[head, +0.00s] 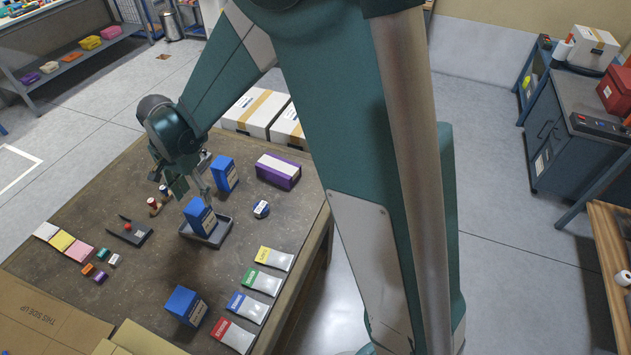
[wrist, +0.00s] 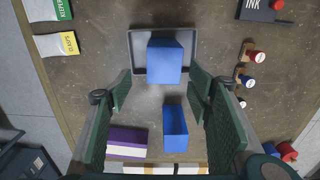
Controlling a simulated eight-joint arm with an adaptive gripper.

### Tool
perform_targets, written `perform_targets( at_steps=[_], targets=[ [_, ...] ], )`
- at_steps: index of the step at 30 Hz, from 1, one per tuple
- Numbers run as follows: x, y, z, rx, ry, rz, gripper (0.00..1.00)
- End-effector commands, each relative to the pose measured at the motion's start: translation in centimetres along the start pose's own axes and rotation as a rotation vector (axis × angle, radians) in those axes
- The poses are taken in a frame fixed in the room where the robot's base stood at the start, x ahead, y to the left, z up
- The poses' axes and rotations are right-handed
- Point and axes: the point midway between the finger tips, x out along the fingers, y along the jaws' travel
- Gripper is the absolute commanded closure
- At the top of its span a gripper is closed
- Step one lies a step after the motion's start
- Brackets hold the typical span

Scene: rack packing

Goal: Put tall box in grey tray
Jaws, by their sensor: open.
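A tall blue box (head: 199,219) stands in the grey tray (head: 224,228) near the middle of the table. In the wrist view, that blue box (wrist: 165,61) is inside the tray (wrist: 139,52), ahead of my fingertips. My gripper (head: 193,187) is open, with its two fingers wide apart and nothing between the tips; it is beside and behind the tray in the head view. A second blue box (head: 224,174) stands behind the tray; in the wrist view it (wrist: 174,129) is between and below the fingers. A third blue box (head: 185,306) stands at the table's front.
A purple box (head: 278,171) lies at the back right, and a round blue-and-white item (head: 261,209) is right of the tray. Several colored packets (head: 262,282) lie along the right edge. Small red and blue pieces (head: 154,205) and a dark ink pad (head: 129,232) are to the left.

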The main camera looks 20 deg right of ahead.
Motion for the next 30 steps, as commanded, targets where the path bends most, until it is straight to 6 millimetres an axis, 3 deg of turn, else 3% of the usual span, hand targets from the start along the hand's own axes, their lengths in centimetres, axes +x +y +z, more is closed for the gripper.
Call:
perform_targets(
  at_steps=[18,30],
  targets=[
    [-9.1,8.9,-3.8,-0.168,0.073,-0.115,0.49],
    [-13.8,15.8,-5.1,-0.292,0.15,-0.181,0.49]
  ],
)
